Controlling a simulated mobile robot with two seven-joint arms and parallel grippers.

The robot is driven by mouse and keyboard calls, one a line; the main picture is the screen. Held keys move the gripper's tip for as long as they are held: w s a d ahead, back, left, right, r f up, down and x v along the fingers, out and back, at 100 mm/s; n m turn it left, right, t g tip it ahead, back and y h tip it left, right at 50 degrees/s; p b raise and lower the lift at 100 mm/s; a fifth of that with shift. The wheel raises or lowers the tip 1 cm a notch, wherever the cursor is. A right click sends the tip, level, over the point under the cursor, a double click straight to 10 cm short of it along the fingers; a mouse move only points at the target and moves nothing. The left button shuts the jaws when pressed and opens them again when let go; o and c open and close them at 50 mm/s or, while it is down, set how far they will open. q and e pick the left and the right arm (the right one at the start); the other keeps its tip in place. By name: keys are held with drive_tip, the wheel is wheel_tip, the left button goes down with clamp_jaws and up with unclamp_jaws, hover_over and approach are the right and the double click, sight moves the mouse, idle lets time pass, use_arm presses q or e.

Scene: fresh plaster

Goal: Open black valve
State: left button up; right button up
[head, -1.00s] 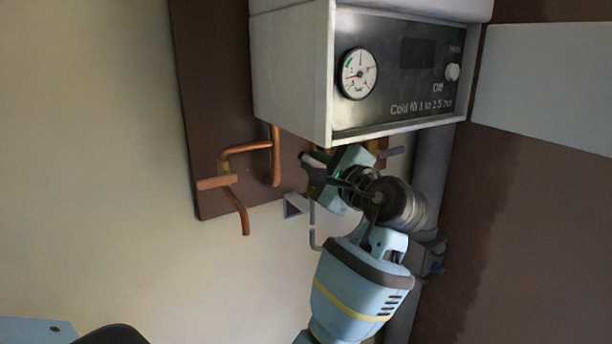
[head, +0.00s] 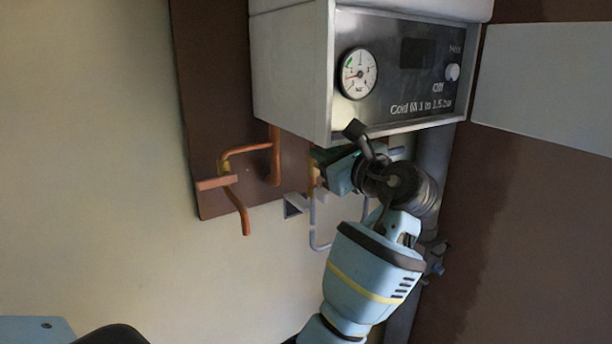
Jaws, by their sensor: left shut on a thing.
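My left gripper (head: 335,172) is under the boiler, among the pipe fittings, and is shut on the black valve. Its wrist and fingers cover most of the valve, so the handle's angle cannot be read. A dark green fitting (head: 321,154) shows just beside the fingers. My right gripper is not in view.
Copper pipes (head: 232,182) stick out from the brown board left of the gripper. A grey bracket (head: 294,205) and a thin bent grey pipe (head: 313,228) sit close below it. A pale open panel (head: 545,85) is at right. The left wall is clear.

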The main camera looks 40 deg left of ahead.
use_arm(q)
drive_tip(key=shift+w+d+m, duration=0.1)
drive_tip(key=shift+w+m, duration=0.1)
drive_tip(key=shift+m, duration=0.3)
drive_tip(key=shift+w+d+m, duration=0.2)
drive_tip(key=shift+w+m, duration=0.2)
drive_tip(key=shift+m, duration=0.8)
drive_tip(key=o, duration=0.8)
drive_tip(key=shift+r, duration=0.1)
drive_tip(key=shift+v, duration=6.15)
drive_tip(key=shift+w, duration=0.1)
drive_tip(key=x, duration=1)
